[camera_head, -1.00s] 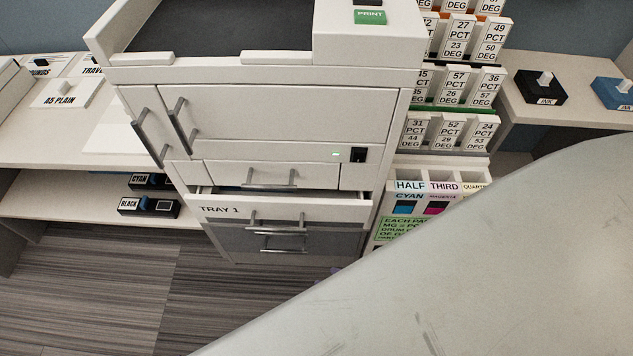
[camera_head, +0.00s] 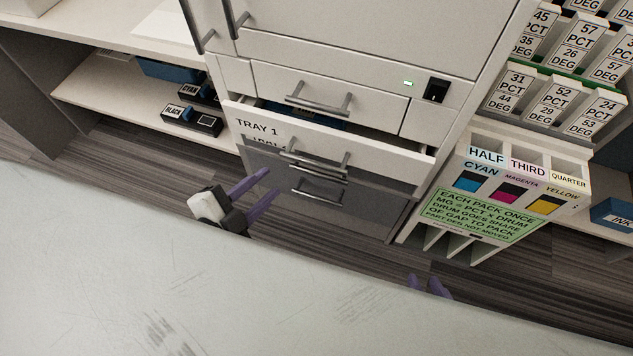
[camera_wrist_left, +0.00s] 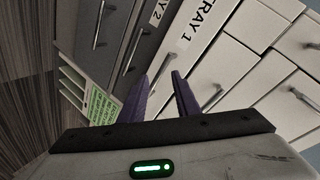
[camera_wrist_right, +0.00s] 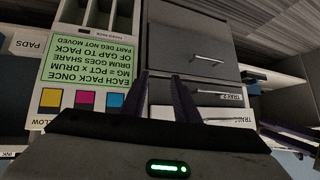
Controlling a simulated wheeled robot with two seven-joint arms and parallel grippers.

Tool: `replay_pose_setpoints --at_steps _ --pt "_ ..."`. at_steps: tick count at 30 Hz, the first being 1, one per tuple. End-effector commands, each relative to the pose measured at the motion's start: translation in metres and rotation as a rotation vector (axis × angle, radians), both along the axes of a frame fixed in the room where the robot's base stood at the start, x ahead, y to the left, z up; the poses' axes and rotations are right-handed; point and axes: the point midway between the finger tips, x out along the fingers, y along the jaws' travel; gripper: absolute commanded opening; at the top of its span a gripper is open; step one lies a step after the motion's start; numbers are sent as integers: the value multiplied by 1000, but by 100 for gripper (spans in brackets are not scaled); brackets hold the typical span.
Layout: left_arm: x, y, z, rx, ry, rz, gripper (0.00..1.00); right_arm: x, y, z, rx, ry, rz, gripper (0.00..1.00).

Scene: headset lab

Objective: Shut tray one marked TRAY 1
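Tray one (camera_head: 365,145), a white drawer front marked TRAY 1, stands partly pulled out of the white machine, with a dark gap above its front. Its silver bar handle (camera_head: 315,163) faces me. The TRAY 1 label also shows in the left wrist view (camera_wrist_left: 197,22). My left gripper (camera_head: 272,182) is open and empty, in front of the drawers and left of the handle. My right gripper (camera_head: 427,283) shows only its purple fingertips in the head view, lower right of the drawers. The right wrist view (camera_wrist_right: 163,88) shows its fingers apart and empty.
A grey drawer (camera_head: 375,200) lies under tray one, and a closed white drawer (camera_head: 375,105) lies above it. A pack rack with a green notice (camera_head: 470,208) stands close on the right. A shelf (camera_head: 110,95) with black and cyan cartridges is at left. My own pale body fills the lower foreground.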

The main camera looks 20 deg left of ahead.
Motion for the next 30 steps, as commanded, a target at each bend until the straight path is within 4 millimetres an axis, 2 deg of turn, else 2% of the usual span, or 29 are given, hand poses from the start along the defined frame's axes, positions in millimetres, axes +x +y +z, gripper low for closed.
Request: replay_pose_setpoints --at_steps 1,6,9,17,30 --pt "7 -2 -22 90 -73 -71 29 1 2 -34 8 -6 0 28" --pt "16 -15 -23 332 -265 -255 29 3 6 -63 27 -20 0 28" --pt "17 -22 -23 425 -337 -324 29 3 8 -71 33 -25 0 28" --pt "22 -31 -18 501 -398 -380 29 4 9 -71 38 -29 1 28" --pt "79 -56 -29 499 -395 -375 29 4 9 -69 36 -30 1 28"
